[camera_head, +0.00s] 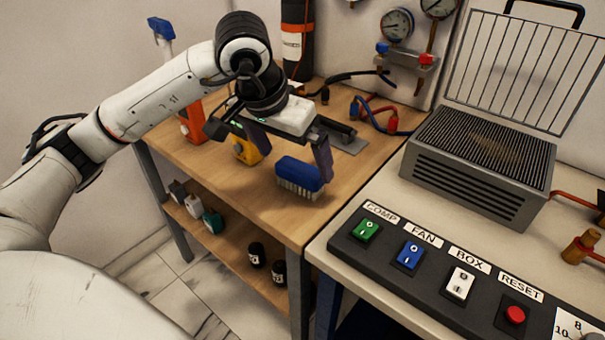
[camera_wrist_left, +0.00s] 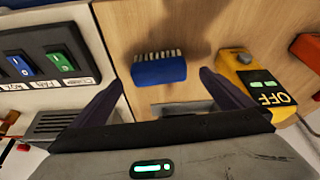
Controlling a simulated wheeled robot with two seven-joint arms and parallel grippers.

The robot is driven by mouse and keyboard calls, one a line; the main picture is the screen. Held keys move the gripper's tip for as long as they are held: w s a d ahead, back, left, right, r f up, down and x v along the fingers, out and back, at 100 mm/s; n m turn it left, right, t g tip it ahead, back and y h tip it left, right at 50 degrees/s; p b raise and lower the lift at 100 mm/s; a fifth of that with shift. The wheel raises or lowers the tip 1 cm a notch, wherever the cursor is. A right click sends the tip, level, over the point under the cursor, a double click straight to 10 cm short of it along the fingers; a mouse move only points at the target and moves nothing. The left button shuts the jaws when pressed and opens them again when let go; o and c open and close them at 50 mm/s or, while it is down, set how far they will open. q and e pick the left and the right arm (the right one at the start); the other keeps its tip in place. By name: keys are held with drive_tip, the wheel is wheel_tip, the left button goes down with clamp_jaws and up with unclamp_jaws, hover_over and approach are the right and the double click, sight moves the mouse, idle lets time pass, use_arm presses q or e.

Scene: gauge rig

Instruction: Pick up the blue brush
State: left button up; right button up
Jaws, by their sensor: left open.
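The blue brush (camera_head: 299,174) has a blue back and pale bristles. It sits on the wooden table (camera_head: 270,215), bristles downward, near its right front part. My left gripper (camera_head: 288,158) is open above the brush, its fingers spread apart. In the left wrist view the brush (camera_wrist_left: 159,70) shows beyond and between the two open fingers (camera_wrist_left: 165,92), with a gap to each finger. Nothing is between the jaws in contact. My right gripper does not show.
A yellow device (camera_head: 247,150) marked OFF in the left wrist view (camera_wrist_left: 258,82) stands left of the brush. A switch panel (camera_head: 440,262) and a grey ribbed box (camera_head: 480,165) stand on the right bench. Cables (camera_head: 385,115) lie behind. Bare wood is in front of the brush.

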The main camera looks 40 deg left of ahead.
sight(298, 168)
use_arm(q)
drive_tip(key=x, duration=0.6)
drive_tip(key=shift+r, duration=0.1)
drive_tip(key=shift+c, duration=0.3)
drive_tip(key=c, duration=1.1)
